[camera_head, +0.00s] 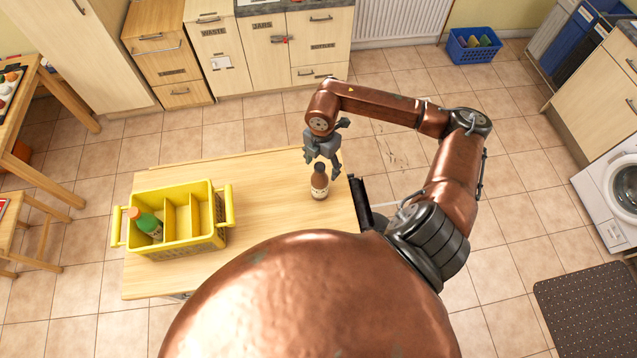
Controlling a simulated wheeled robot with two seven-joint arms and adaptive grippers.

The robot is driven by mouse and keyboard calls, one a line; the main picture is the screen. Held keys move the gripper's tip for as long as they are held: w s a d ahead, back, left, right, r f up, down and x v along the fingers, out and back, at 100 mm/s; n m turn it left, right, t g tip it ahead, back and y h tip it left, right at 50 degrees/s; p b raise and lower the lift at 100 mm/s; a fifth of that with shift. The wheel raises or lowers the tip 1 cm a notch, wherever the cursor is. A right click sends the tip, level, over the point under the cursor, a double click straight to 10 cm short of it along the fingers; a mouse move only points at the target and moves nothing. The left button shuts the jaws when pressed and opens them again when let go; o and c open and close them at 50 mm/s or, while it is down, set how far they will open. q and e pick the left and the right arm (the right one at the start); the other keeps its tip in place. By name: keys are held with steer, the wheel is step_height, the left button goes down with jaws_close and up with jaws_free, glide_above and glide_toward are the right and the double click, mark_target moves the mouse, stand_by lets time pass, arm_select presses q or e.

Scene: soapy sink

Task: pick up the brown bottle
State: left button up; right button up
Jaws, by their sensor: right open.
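The brown bottle (320,182) stands upright near the right end of the wooden table, with a dark cap and a pale label. My left gripper is not in view.
A yellow crate (183,242) with dividers and two side handles stands on the left of the table (262,190). A green bottle (148,224) with an orange cap leans in its left compartment. The tabletop between crate and brown bottle is clear.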

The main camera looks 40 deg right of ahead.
mark_target(319, 175)
steer(key=shift+a+f, duration=0.15)
steer(key=shift+f, duration=0.3)
steer(key=shift+a+f+p, duration=0.1)
steer(key=shift+f+p, duration=0.25)
steer(key=f, duration=0.1)
steer(key=f+p, duration=0.1)
steer(key=f, duration=0.1)
steer(key=shift+a+f, duration=0.2)
steer(key=shift+f, duration=0.55)
steer(key=c, duration=1.1)
